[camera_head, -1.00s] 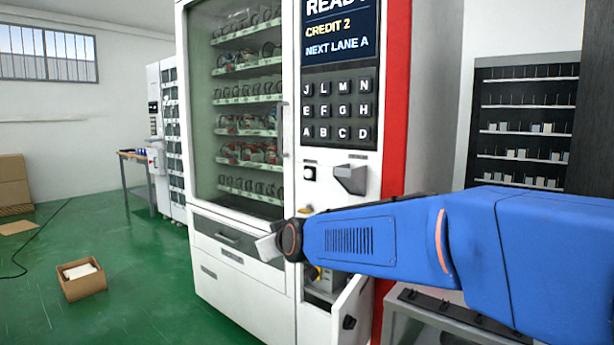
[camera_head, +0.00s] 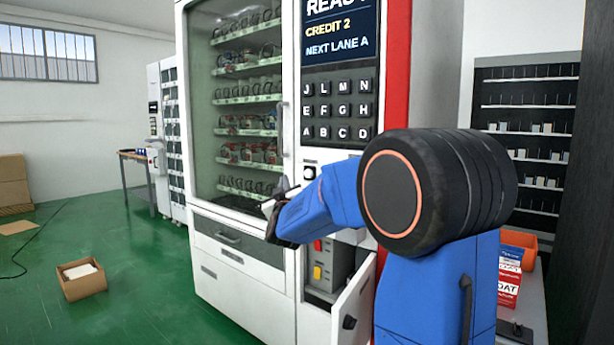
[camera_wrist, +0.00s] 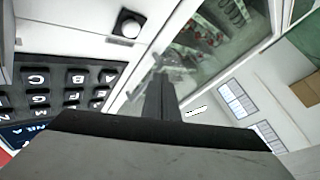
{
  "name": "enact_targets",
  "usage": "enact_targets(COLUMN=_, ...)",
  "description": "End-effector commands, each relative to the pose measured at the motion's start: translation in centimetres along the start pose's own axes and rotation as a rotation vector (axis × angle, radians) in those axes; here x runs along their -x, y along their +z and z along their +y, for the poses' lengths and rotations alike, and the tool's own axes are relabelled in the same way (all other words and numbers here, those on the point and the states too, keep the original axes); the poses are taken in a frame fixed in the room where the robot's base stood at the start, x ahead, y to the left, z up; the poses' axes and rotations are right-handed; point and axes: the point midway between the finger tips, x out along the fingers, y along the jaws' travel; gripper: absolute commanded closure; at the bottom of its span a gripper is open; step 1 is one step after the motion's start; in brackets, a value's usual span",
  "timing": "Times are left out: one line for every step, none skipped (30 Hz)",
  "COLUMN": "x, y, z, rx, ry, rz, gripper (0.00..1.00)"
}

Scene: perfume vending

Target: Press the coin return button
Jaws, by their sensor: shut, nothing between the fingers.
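A white round button on a black square mount (camera_head: 310,172) sits on the vending machine's white front panel, below the keypad; its label is too small to read. It also shows in the wrist view (camera_wrist: 130,25) at the top, uncovered. My gripper (camera_head: 274,205) is in front of the machine, a little left of and below the button in the head view. Its fingers (camera_wrist: 160,95) appear shut and empty in the wrist view, with the button beyond them; I see no contact. My arm hides the grey chute right of the button.
The lettered keypad (camera_head: 337,109) is above, under a display (camera_head: 338,30) reading credit 2. A cardboard box (camera_head: 82,282) stands on the green floor at left.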

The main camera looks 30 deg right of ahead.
Motion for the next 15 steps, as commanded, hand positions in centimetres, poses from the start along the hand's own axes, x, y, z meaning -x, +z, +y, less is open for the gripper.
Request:
enact_targets(x=-0.11, y=0.04, z=0.04, rx=0.002, ry=0.004, rz=0.001, gripper=1.0)
enact_targets(x=-0.13, y=0.04, z=0.06, rx=0.003, ry=0.005, rz=0.002, gripper=1.0)
enact_targets(x=-0.14, y=0.03, z=0.07, rx=0.003, ry=0.006, rz=0.003, gripper=1.0)
enact_targets(x=-0.13, y=0.03, z=0.07, rx=0.003, ry=0.006, rz=0.003, gripper=1.0)
enact_targets(x=-0.13, y=0.02, z=0.07, rx=0.003, ry=0.006, rz=0.003, gripper=1.0)
enact_targets(x=-0.12, y=0.02, z=0.07, rx=0.003, ry=0.006, rz=0.003, gripper=1.0)
enact_targets(x=-0.11, y=0.02, z=0.07, rx=0.003, ry=0.006, rz=0.003, gripper=1.0)
enact_targets(x=-0.11, y=0.02, z=0.06, rx=0.002, ry=0.005, rz=0.002, gripper=1.0)
enact_targets(x=-0.11, y=0.02, z=0.06, rx=0.002, ry=0.005, rz=0.002, gripper=1.0)
enact_targets(x=-0.11, y=0.02, z=0.06, rx=0.002, ry=0.005, rz=0.002, gripper=1.0)
enact_targets(x=-0.13, y=0.04, z=0.07, rx=0.002, ry=0.005, rz=0.002, gripper=1.0)
enact_targets(x=-0.18, y=0.08, z=0.11, rx=0.002, ry=0.005, rz=0.002, gripper=1.0)
enact_targets(x=-0.24, y=0.13, z=0.15, rx=0.002, ry=0.005, rz=0.002, gripper=1.0)
enact_targets(x=-0.33, y=0.2, z=0.22, rx=0.003, ry=0.005, rz=0.002, gripper=1.0)
enact_targets(x=-0.48, y=0.3, z=0.33, rx=0.003, ry=0.005, rz=0.002, gripper=1.0)
